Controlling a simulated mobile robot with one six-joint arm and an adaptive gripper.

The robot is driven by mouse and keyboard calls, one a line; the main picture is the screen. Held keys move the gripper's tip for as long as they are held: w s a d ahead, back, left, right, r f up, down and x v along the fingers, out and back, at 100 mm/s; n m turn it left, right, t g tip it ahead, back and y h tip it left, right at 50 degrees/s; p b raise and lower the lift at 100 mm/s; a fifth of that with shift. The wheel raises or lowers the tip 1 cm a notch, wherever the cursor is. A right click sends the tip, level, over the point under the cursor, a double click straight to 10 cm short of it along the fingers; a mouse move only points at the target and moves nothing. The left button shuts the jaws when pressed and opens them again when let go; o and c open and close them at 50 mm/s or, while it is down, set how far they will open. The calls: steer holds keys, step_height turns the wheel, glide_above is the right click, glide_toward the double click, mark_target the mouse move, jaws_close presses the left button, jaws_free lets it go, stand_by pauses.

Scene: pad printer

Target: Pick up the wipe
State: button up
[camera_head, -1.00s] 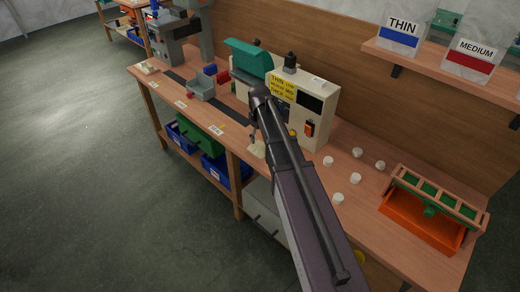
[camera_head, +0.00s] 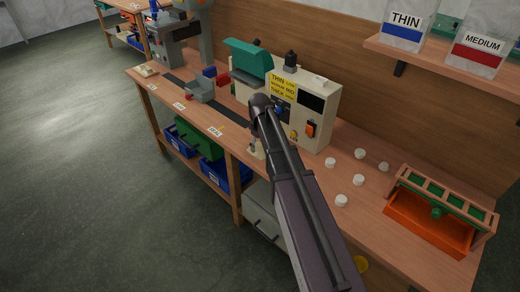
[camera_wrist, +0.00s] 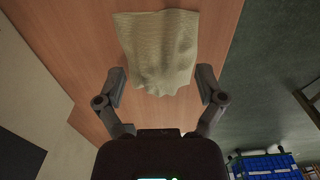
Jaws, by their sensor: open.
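The wipe (camera_wrist: 156,45) is a pale cream, slightly rumpled cloth lying on the wooden bench. In the wrist view it lies at the top centre, just ahead of and partly between my fingers. In the head view only a pale bit of it (camera_head: 257,152) shows beside the end of my arm; the rest is hidden. My gripper (camera_wrist: 160,86) is open, with one finger on each side of the wipe's near edge. Nothing is held. I cannot tell how high the fingertips are above the bench.
The bench (camera_head: 315,190) has its front edge close to the wipe. A cream control box (camera_head: 318,112) stands behind my arm. Several white caps (camera_head: 341,200) and an orange tray (camera_head: 428,222) lie to the right. Blue bins (camera_head: 213,170) sit on the shelf below.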

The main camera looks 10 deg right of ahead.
steer(key=c, duration=1.1)
steer(key=shift+o, duration=0.2)
steer(key=shift+r, duration=0.1)
step_height(320, 180, up, 3)
steer(key=p, duration=0.2)
steer(key=shift+f+p, duration=0.2)
steer(key=shift+p, duration=0.2)
steer(key=s+d, duration=0.3)
steer(key=s, duration=0.1)
steer(key=s+d+r+p, duration=0.1)
steer(key=s+d, duration=0.2)
steer(key=s, duration=0.1)
steer(key=s+d+r+p, duration=0.1)
steer(key=s+d, duration=0.2)
steer(key=s, duration=0.1)
steer(key=shift+s+d+r, duration=0.1)
steer(key=shift+s+d, duration=0.25)
steer(key=shift+s, duration=0.05)
